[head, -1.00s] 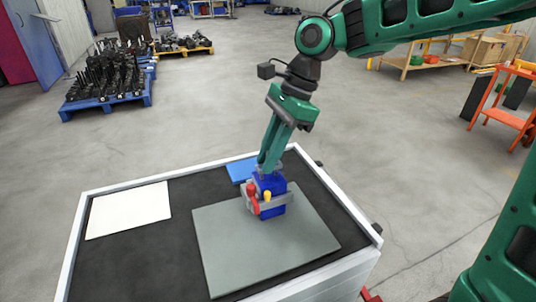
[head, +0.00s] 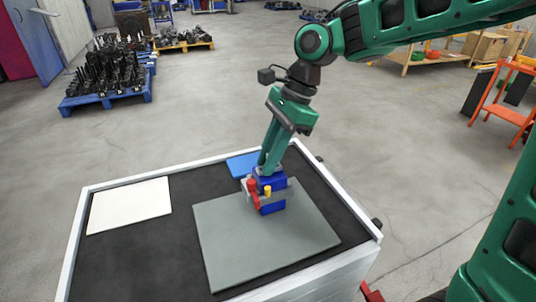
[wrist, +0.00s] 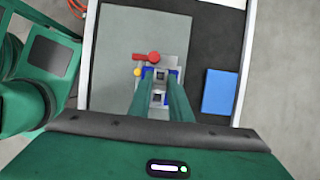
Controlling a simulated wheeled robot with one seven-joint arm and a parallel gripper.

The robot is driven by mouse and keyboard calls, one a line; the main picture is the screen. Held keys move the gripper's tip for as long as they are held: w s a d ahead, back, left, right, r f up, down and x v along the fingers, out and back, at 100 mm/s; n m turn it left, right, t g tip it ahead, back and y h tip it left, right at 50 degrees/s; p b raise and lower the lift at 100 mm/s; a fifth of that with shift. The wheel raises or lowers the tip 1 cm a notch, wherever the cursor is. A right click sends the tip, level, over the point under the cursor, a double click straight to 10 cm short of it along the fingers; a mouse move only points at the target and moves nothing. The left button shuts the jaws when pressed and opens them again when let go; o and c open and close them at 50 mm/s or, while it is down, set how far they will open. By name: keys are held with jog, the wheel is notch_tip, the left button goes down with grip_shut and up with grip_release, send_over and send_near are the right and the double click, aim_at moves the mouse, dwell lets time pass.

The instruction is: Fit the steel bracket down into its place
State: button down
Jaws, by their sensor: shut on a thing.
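The steel bracket (head: 278,193) is a light grey piece at the blue jack body (head: 272,208), with blue showing above and below it in the head view. In the wrist view, grey metal (wrist: 161,76) shows between and around my fingertips. My gripper (head: 265,168) points down from above and is shut on the bracket. A red handle (head: 253,193) and a yellow knob (head: 267,191) are on the near side of the jack. My fingers partly hide the bracket, and I cannot tell whether it is fully seated.
The jack stands on a grey plate (head: 245,250) on the dark-topped bench (head: 130,265) with a pale raised rim. A white sheet (head: 130,204) lies at left and a blue pad (head: 240,165) behind the jack. Much of the grey plate is clear.

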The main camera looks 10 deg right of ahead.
jog(key=shift+f, duration=0.25)
jog(key=c, duration=1.5)
grip_release()
jog(key=shift+c, duration=0.2)
jog(key=v, duration=1)
jog(key=shift+r, duration=0.35)
jog(key=shift+w+d, duration=0.15)
jog(key=shift+d, duration=0.05)
jog(key=s+d+f+n+t+h, duration=0.15)
jog(key=s+d+f, duration=0.25)
jog(key=d, duration=0.4)
jog(key=s+d+f+n+h, duration=0.1)
jog(key=s+d+f+n, duration=0.25)
jog(key=d, duration=0.55)
jog(key=s+d+f+n+t+h, duration=0.1)
jog(key=s+d+f, duration=0.2)
jog(key=s+d, duration=0.35)
jog(key=s+d+f+n+g, duration=0.1)
jog(key=s+d+f+n, duration=0.1)
jog(key=s+d+f, duration=0.2)
jog(key=s+d, duration=0.3)
jog(key=s, duration=0.1)
jog(key=shift+d+h, duration=0.3)
jog(key=shift+h, duration=0.05)
